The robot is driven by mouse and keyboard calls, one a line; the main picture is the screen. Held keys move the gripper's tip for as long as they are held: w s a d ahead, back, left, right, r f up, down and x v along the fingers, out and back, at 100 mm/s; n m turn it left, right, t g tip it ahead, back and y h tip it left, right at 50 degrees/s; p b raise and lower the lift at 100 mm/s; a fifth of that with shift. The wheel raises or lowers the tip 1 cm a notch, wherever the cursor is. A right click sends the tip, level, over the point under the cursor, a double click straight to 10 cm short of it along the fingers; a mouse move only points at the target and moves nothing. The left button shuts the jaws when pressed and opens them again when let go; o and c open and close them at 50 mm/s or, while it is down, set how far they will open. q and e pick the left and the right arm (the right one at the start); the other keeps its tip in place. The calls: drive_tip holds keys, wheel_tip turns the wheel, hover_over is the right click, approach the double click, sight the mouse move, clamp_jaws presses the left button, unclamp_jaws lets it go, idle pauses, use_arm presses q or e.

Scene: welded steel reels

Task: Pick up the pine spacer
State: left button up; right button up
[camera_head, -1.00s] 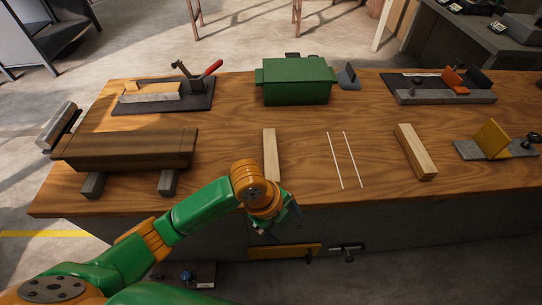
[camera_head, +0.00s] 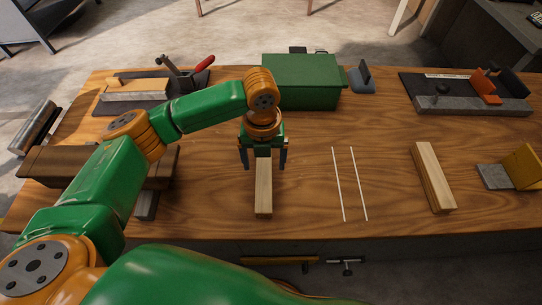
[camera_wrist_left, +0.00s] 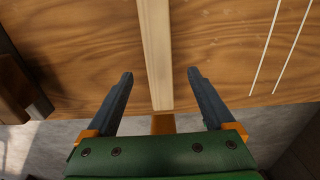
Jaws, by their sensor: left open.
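A pale pine strip (camera_head: 263,195), which looks like the pine spacer, lies lengthwise toward me near the front of the wooden bench. It also shows in the left wrist view (camera_wrist_left: 156,45), running between the two fingers. My left gripper (camera_head: 264,166) is open over the strip, with one dark finger on each side and gaps between the fingers and the wood. In the left wrist view the open jaws (camera_wrist_left: 160,75) hold nothing. The strip's far end is hidden behind the gripper in the head view. My right gripper is not in view.
A thicker pale wooden block (camera_head: 432,177) lies to the right, beyond two white lines (camera_head: 349,184). A green box (camera_head: 300,82) stands behind the gripper. A brown wooden piece (camera_head: 50,160) on grey blocks is at left, partly behind my arm. Fixtures stand along the back.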

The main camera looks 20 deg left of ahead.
sight(264, 175)
use_arm(q)
wheel_tip(264, 175, down, 6)
drive_tip(key=shift+s+a+f, duration=0.1)
drive_tip(key=shift+s+a, duration=0.05)
drive_tip(key=shift+w+f, duration=0.2)
drive_tip(key=shift+f, duration=0.1)
drive_tip(key=shift+r, duration=0.1)
clamp_jaws()
